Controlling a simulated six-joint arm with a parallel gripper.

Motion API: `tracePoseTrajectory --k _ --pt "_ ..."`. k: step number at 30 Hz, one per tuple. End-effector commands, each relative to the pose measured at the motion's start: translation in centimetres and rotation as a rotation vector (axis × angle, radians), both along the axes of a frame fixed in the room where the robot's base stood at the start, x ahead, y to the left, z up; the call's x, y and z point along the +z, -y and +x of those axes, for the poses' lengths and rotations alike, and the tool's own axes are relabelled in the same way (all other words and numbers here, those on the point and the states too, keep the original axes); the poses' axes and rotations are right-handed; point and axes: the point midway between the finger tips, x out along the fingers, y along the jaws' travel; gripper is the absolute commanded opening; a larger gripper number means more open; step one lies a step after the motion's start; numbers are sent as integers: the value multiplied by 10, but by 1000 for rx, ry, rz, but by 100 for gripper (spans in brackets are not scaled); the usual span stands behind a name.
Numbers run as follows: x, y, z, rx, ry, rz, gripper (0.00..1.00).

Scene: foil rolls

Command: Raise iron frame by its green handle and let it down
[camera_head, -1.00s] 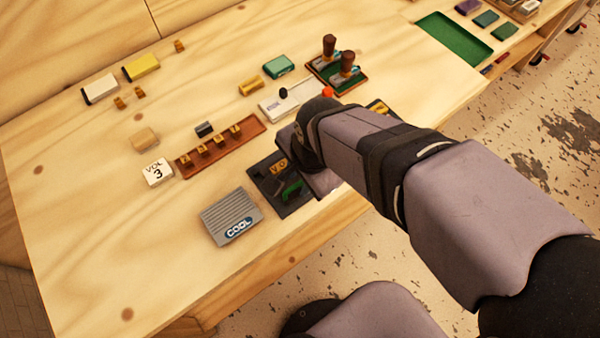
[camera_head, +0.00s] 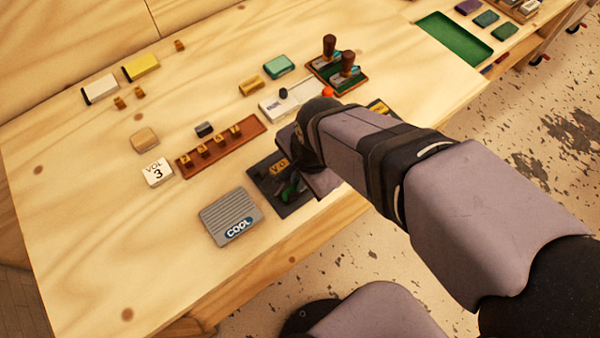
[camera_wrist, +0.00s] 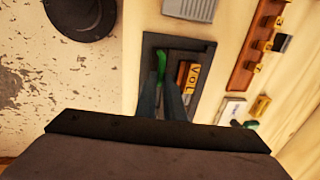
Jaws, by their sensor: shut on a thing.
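The iron frame (camera_head: 262,172) is a dark, flat, rectangular frame near the front edge of the bench, partly hidden by my arm. The frame appears to lie flat on the bench.
A grey ribbed "COOL" block (camera_head: 228,215) sits left of the frame. A brown rack (camera_head: 220,147) with yellow pieces and a white "VOL 3" block (camera_head: 158,172) lie behind. A stand with brown knobs (camera_head: 337,70) is further right.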

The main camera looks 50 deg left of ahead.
Motion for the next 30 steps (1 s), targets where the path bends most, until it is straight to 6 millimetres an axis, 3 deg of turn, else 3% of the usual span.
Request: tracePoseTrajectory --k 20,30 --pt "1 0 0 2 1 0 0" --pt "15 -7 0 2 0 -81 0"
